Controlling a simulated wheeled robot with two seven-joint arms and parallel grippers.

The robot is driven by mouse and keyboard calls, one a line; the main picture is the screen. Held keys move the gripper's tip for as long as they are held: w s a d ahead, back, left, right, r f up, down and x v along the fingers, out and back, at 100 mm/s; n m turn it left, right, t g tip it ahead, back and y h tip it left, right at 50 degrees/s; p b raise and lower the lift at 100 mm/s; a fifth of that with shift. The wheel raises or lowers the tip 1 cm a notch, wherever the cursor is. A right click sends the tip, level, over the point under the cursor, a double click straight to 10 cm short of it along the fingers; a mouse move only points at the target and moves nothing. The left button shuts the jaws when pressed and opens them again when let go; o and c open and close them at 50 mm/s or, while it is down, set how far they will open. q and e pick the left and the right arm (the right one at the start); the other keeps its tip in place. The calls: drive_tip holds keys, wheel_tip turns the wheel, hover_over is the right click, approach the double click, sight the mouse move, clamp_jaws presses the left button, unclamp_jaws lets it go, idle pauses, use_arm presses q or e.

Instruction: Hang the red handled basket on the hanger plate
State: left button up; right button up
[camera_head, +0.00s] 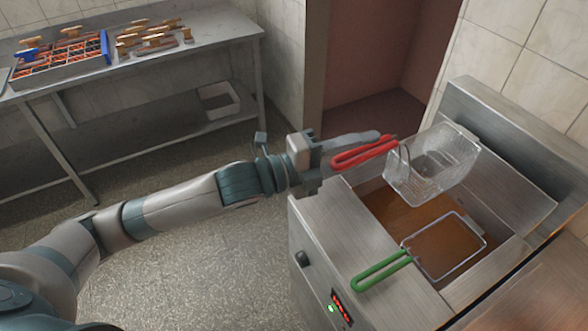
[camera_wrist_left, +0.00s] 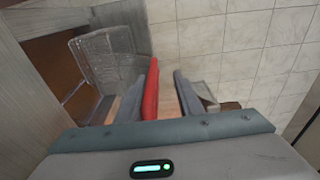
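The red handled basket (camera_head: 430,168) is a wire mesh basket. It sits above the oil at the back of the fryer, its far side close to the upright hanger plate (camera_head: 500,183); I cannot tell whether it touches. Its red handle (camera_head: 365,152) points left toward my left gripper (camera_head: 345,147). In the left wrist view the mesh basket (camera_wrist_left: 108,55) is at upper left. The red handle (camera_wrist_left: 151,92) lies between the fingers of my left gripper (camera_wrist_left: 160,95), by the left finger, with a gap to the right finger. The gripper looks open. My right gripper is not in view.
A green handled basket (camera_head: 380,271) rests in the fryer oil (camera_head: 400,212) in front. The fryer's steel front edge (camera_head: 310,240) lies below my left arm. A steel table (camera_head: 215,37) with a tray of skewers (camera_head: 60,70) stands at back left. Floor between is clear.

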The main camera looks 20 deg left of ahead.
use_arm(q)
drive_tip(key=b+v, duration=0.2)
drive_tip(key=v, duration=1.2)
drive_tip(key=shift+s+a, duration=0.15)
